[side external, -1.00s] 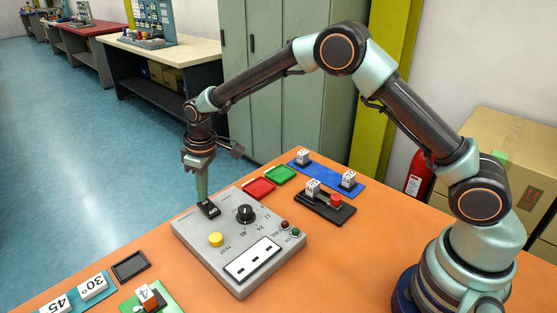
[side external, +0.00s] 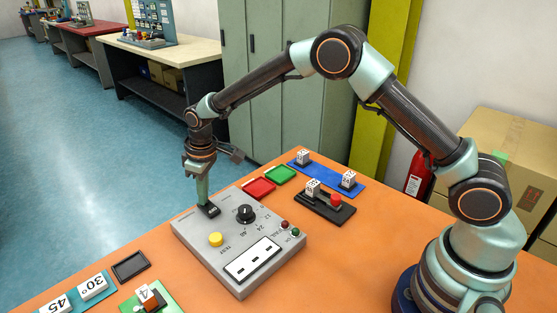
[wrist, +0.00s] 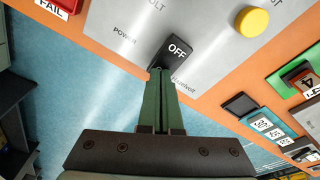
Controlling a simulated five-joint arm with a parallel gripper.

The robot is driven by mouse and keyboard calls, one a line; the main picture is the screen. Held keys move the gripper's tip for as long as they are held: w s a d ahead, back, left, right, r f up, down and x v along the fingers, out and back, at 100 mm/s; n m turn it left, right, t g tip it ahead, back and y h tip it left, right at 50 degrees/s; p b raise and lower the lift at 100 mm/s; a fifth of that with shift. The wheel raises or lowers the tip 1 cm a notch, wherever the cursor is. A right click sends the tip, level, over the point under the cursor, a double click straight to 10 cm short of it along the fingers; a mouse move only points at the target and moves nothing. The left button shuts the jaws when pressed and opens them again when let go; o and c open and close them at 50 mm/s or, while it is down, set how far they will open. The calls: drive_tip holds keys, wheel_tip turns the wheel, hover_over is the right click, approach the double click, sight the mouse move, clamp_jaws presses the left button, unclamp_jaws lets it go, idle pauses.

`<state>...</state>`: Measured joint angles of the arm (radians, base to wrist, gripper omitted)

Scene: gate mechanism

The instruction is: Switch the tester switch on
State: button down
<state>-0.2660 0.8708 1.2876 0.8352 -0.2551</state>
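The tester (side external: 195,238) is a grey box on the orange table, and its panel also shows in the wrist view (wrist: 215,75). In the wrist view the switch (wrist: 177,48) reads OFF, beside the word POWER. My gripper (side external: 203,202) points down with its green fingers together and nothing visible between them. In the wrist view its fingertips (wrist: 159,72) are at the near edge of the switch. I cannot tell whether they touch it. The fingers hide part of the switch's near edge.
The panel also has a black knob (side external: 244,213), a yellow button (side external: 215,239) and a white plate with slots (side external: 252,260). Red (side external: 259,188) and green (side external: 280,175) trays lie behind it. A black fixture with a red knob (side external: 325,205) stands to the right.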

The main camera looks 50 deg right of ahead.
drive_tip(key=shift+s, duration=0.1)
drive_tip(key=shift+r, duration=3.4)
drive_tip(key=s+d+r+m+t, duration=0.1)
drive_tip(key=s+d+r, duration=0.3)
drive_tip(key=s+r, duration=0.15)
drive_tip(key=s+d+r+m+t, duration=0.1)
drive_tip(key=s+d+r+m, duration=0.1)
drive_tip(key=s+d+r, duration=0.4)
drive_tip(key=s+d+r+m+t, duration=0.1)
drive_tip(key=s+d+m, duration=0.2)
drive_tip(key=s, duration=0.9)
drive_tip(key=shift+s+d+r+t, duration=0.2)
drive_tip(key=shift+s+d+t, duration=0.2)
drive_tip(key=shift+d, duration=0.3)
